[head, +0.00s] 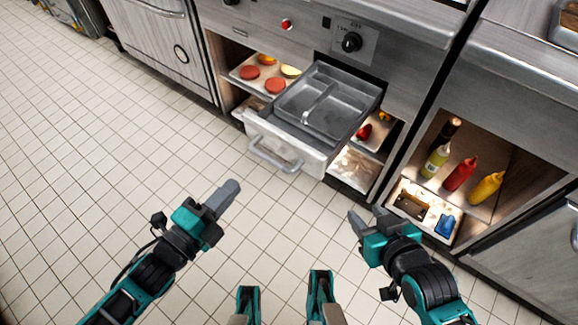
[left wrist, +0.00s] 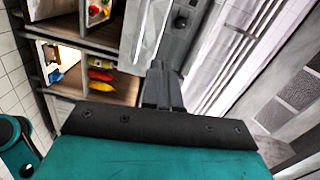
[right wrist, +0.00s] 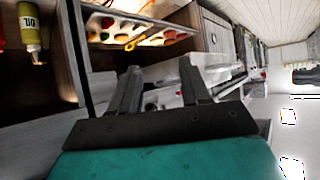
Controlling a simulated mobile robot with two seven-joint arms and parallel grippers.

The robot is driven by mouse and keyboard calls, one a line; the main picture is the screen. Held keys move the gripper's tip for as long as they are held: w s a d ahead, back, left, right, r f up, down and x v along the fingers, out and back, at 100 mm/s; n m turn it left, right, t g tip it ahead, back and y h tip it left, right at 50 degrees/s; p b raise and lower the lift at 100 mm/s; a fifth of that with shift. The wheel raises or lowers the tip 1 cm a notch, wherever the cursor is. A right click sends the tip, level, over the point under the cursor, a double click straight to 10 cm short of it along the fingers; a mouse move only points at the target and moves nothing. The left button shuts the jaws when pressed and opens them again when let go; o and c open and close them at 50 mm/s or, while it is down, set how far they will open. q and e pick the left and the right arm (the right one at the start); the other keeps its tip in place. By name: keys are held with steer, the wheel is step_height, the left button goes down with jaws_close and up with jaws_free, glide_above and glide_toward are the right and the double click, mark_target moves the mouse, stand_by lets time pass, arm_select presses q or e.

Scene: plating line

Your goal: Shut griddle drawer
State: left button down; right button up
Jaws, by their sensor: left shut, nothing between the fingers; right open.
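The griddle drawer (head: 318,146) stands pulled out from the steel counter front in the head view. It has a grey divided tray inside and a bar handle (head: 276,158) on its front panel. My left gripper (head: 229,195) is shut and empty, over the floor to the left of and nearer than the handle, apart from it. My right gripper (head: 362,217) is open and empty, to the right of and nearer than the drawer front, touching nothing. In the left wrist view the shut fingers (left wrist: 160,88) show; in the right wrist view the parted fingers (right wrist: 160,90) show.
Shelves beside the drawer hold a tray (head: 240,75) of patties and slices, and a tray with red peppers (head: 364,132). The right cabinet holds a bottle (head: 435,161), a red bottle (head: 460,175) and a yellow bottle (head: 486,187). The tiled floor (head: 90,130) is clear.

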arm_select(q)
steer(key=m, duration=0.2)
steer(key=b, duration=0.3)
glide_toward(285, 139)
steer(key=shift+h, duration=0.4)
steer(key=x, duration=0.6)
steer(key=shift+w+f, duration=0.25)
steer(key=shift+w, duration=0.15)
arm_select(e)
step_height(285, 139, down, 2)
steer(key=shift+f, duration=0.2)
arm_select(q)
steer(key=shift+d, duration=0.1)
